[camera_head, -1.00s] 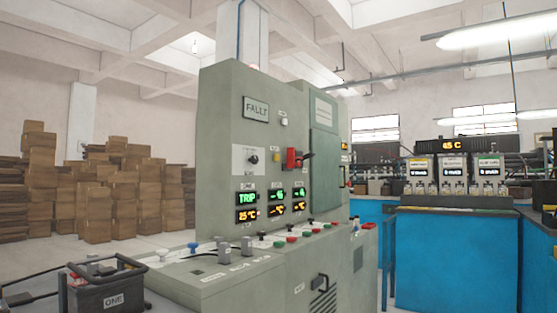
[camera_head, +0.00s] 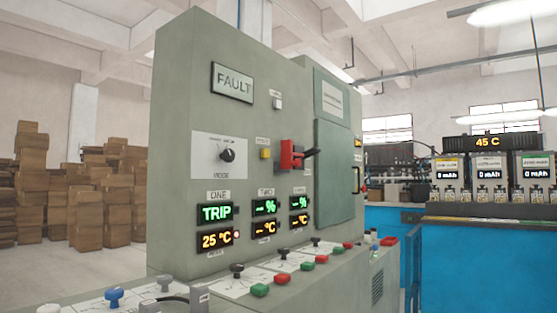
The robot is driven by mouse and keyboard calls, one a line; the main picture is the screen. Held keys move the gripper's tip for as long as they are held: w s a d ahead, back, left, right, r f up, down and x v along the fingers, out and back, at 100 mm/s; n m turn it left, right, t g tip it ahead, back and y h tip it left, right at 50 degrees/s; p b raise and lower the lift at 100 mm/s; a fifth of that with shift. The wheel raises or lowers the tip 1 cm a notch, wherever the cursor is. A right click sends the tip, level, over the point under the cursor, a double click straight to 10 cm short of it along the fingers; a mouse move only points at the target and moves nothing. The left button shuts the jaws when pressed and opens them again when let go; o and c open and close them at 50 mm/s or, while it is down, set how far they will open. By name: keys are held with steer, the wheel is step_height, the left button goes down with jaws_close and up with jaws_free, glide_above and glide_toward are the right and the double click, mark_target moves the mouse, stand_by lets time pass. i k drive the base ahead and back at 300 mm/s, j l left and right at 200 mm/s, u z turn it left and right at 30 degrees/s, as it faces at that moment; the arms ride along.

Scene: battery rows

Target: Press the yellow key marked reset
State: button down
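A small yellow key (camera_head: 265,154) sits on the upright face of the grey-green control cabinet (camera_head: 205,110). It is right of the mode knob (camera_head: 227,155) and left of the red switch handle (camera_head: 292,155). A small label above the key is too blurred to read. The display under ONE shows TRIP (camera_head: 217,213) in green and 25 °C below it, with a small red light beside it. My gripper is not in view.
The cabinet's sloping desk (camera_head: 205,290) carries black, blue and grey knobs and red and green buttons. Blue benches (camera_head: 470,265) with battery testers stand at the right. Stacked brown boxes (camera_head: 105,190) stand at the back left, with bare floor before them.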

mark_target(266, 153)
steer(key=i+l, duration=0.15)
steer(key=i, duration=0.35)
steer(key=i+l, duration=0.2)
steer(key=i, duration=0.3)
